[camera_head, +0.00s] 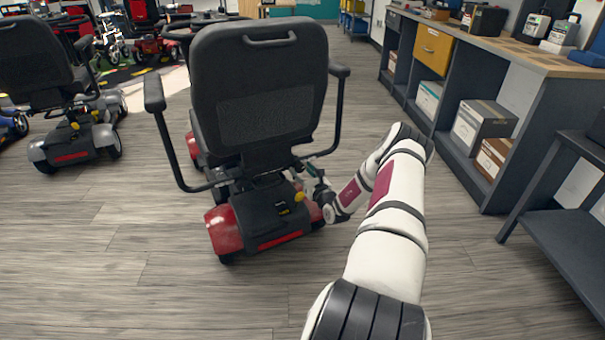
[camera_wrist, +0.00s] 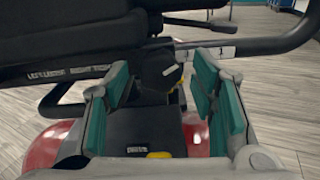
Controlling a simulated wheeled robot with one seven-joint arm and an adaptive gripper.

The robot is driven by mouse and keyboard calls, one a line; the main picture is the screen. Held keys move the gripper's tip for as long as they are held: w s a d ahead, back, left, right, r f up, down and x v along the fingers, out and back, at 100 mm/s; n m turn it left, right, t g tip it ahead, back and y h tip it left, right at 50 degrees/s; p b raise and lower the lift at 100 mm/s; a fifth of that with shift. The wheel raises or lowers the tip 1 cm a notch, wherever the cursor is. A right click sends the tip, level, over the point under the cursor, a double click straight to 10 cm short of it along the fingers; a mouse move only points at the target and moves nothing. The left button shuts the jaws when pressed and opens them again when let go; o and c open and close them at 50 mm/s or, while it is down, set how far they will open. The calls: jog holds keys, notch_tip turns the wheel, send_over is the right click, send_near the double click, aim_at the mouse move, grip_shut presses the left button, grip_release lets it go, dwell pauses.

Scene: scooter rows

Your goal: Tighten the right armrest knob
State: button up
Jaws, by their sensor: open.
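A red mobility scooter (camera_head: 265,210) with a black seat (camera_head: 258,95) stands in front of me, its seat back towards me. Its right armrest (camera_head: 338,110) is a black bar that curves down to the seat base. In the wrist view, a dark round knob (camera_wrist: 159,71) with a pale mark sits under the seat at the armrest tube (camera_wrist: 240,47). My gripper (camera_wrist: 163,98) is open, its green-padded fingers on either side of the knob in the picture. I cannot tell whether they touch it. In the head view my gripper (camera_head: 312,178) is small beside the seat base.
A yellow knob (camera_head: 299,196) sits on the scooter's rear cover. Another scooter (camera_head: 75,130) stands at left. A workbench (camera_head: 480,45) with boxes (camera_head: 482,125) below runs along the right, with a dark shelf (camera_head: 565,230) nearer. The floor between scooter and bench is clear except for my arm.

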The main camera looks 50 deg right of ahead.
jog(key=c, duration=1.1)
jog(key=shift+c, duration=0.2)
